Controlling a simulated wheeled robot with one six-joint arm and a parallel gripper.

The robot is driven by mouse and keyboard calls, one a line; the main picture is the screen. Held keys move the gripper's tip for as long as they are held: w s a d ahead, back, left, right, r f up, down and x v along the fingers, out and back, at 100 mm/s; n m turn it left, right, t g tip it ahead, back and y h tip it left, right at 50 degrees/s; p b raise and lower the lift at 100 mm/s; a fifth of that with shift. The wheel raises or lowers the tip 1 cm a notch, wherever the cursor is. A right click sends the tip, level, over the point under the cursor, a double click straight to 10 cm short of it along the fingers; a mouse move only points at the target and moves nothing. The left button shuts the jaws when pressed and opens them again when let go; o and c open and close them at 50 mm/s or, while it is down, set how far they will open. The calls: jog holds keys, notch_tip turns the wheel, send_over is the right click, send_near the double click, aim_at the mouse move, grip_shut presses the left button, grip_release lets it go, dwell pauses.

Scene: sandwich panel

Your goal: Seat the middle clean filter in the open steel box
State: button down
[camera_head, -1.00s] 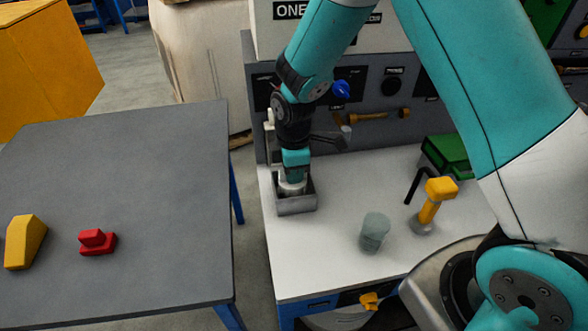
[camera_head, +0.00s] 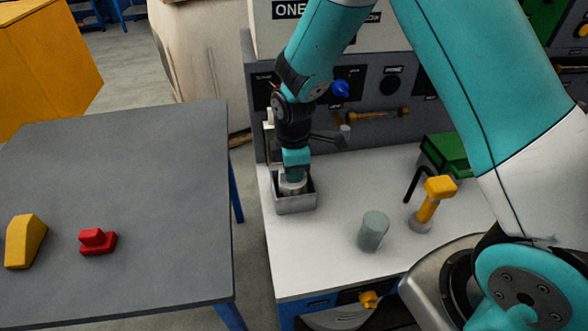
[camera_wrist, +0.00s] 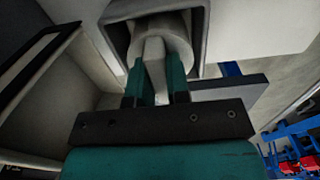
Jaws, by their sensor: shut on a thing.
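The open steel box (camera_head: 296,204) stands at the left end of the white workbench; its rim also shows in the wrist view (camera_wrist: 199,25). My gripper (camera_head: 293,178) points down over the box. In the wrist view its teal fingers (camera_wrist: 157,82) are shut on the grip of a pale round filter (camera_wrist: 176,28). The filter is inside the mouth of the box in both views. Whether it touches the bottom is hidden. A grey-green cylinder (camera_head: 373,231) stands on the bench to the right of the box, apart from it.
A yellow-handled tool (camera_head: 432,200), a black bent rod (camera_head: 413,184) and a green box (camera_head: 447,154) are on the bench at right. A grey panel rises behind. The grey table (camera_head: 150,180) at left holds a red block (camera_head: 97,241) and a yellow block (camera_head: 24,242).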

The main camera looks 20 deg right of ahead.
jog(key=shift+f, duration=0.35)
jog(key=c, duration=1)
grip_release()
notch_tip(320, 180, up, 18)
jog(key=f, duration=0.1)
jog(key=s+a+r+m+y, duration=0.1)
jog(key=s+r+m, duration=0.2)
jog(key=s, duration=0.4)
jog(key=s+a+r+m+y+p, duration=0.1)
jog(key=s+a+r+m, duration=0.1)
jog(key=s, duration=0.6)
jog(key=s+a+r+m+y+p, duration=0.1)
jog(key=s+r+m+y, duration=0.1)
jog(key=s, duration=0.6)
jog(key=shift+a+r+m, duration=0.3)
jog(key=shift+r+m, duration=0.55)
jog(key=shift+m, duration=0.05)
